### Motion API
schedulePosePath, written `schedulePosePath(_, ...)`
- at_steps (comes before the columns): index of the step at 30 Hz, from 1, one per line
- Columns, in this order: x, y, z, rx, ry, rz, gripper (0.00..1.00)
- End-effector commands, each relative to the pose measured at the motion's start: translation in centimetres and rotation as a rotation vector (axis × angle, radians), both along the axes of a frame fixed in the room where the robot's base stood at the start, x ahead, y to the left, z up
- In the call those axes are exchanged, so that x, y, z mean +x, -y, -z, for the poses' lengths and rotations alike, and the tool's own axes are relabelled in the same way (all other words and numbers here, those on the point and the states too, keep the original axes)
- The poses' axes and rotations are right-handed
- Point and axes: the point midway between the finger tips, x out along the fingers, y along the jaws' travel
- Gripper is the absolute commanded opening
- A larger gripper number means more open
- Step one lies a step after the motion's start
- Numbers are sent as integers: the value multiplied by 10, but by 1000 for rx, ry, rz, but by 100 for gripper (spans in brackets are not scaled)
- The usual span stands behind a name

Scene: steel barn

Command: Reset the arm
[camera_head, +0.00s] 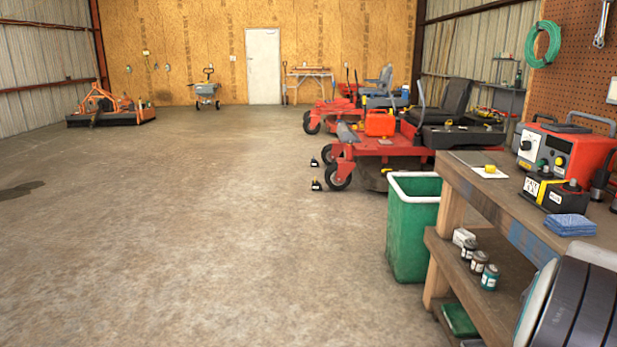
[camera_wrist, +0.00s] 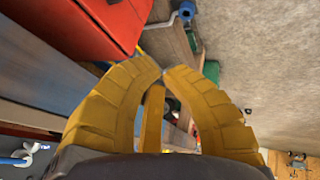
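My gripper (camera_wrist: 163,68) shows in the wrist view as yellow ribbed fingers. Their tips nearly meet, with only a thin gap and nothing held between them. Part of my arm shows at the lower right of the head view; the gripper itself is not in that view. The wrist view is turned on its side, with the wooden workbench (camera_head: 483,186) and a red machine (camera_wrist: 97,25) behind the fingers. The red machine stands on the bench in the head view (camera_head: 585,151). No contact between the fingers and these things can be made out.
A green bin (camera_head: 412,235) with a white rim stands by the bench. The bench top holds a black-and-yellow device (camera_head: 547,190) and folded blue cloths (camera_head: 570,225). Several jars (camera_head: 479,262) are on the lower shelf. Red mowers (camera_head: 385,150) stand beyond. The concrete floor at left is open.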

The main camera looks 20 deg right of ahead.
Motion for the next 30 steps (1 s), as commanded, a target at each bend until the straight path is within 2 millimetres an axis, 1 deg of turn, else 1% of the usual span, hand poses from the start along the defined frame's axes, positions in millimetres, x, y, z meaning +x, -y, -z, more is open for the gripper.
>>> schedulePosePath(1,16,-23,-30,15,10,-32,0)
schedulePosePath(2,24,-36,-40,27,16,-47,0)
schedulePosePath(3,35,-57,-55,46,23,-68,0)
schedulePosePath(5,48,-90,-76,77,32,-100,0)
schedulePosePath(6,55,-112,-90,98,36,-122,0)
schedulePosePath(8,63,-145,-109,131,40,-154,0)
schedulePosePath(9,66,-167,-122,151,42,-174,0)
schedulePosePath(11,68,-199,-140,182,41,-202,0)
schedulePosePath(12,68,-220,-152,202,41,-223,0)
schedulePosePath(14,64,-250,-168,232,35,-251,0)
schedulePosePath(15,61,-270,-179,252,30,-270,0)
schedulePosePath(18,47,-313,-203,298,14,-313,0)
schedulePosePath(21,29,-348,-223,336,-7,-351,0)
schedulePosePath(25,5,-380,-242,375,-33,-389,0)
schedulePosePath(27,-6,-391,-249,390,-46,-404,0)
schedulePosePath(30,-18,-403,-255,405,-62,-421,0)
